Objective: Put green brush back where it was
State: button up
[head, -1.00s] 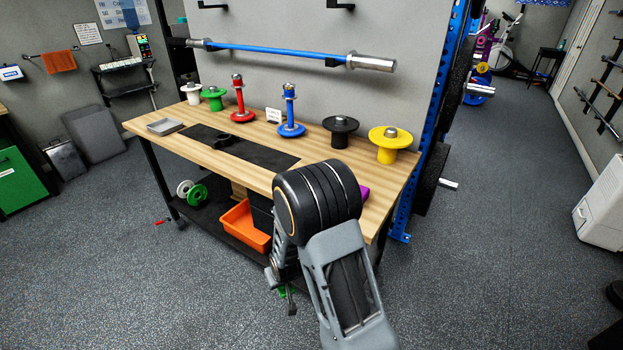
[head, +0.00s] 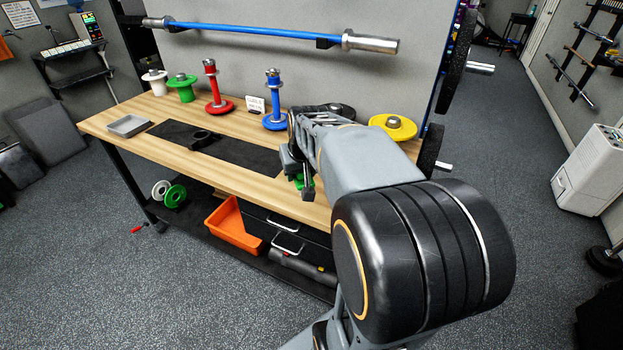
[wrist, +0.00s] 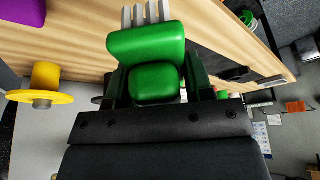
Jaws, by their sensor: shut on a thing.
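The green brush shows in the wrist view (wrist: 146,45), with a wide green body and pale bristles at its far end. My gripper (wrist: 155,88) is shut on it, one dark finger on each side. In the head view, my gripper (head: 298,172) is over the front part of the wooden table (head: 235,175), right of the black mat. Only a small green bit of the brush (head: 300,182) shows there; my arm hides the rest. I cannot tell how high it is above the tabletop.
A grey tray (head: 128,125) sits at left. A purple thing (wrist: 20,10) shows in the wrist view. An orange bin (head: 234,229) is below.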

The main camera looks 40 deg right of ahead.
jog(key=w+d+f, duration=0.2)
jog(key=d, duration=0.1)
jog(key=w+d+f, duration=0.2)
jog(key=f, duration=0.1)
jog(key=w+d+f+p, duration=0.1)
jog(key=w+d+f, duration=0.1)
jog(key=d, duration=0.1)
jog(key=shift+w+d+f, duration=0.1)
jog(key=shift+d+f, duration=0.25)
jog(key=shift+w+d+f, duration=0.3)
jog(key=shift+d+f, duration=0.1)
jog(key=shift+f, duration=1.75)
jog(key=shift+f, duration=0.15)
jog(key=o, duration=0.9)
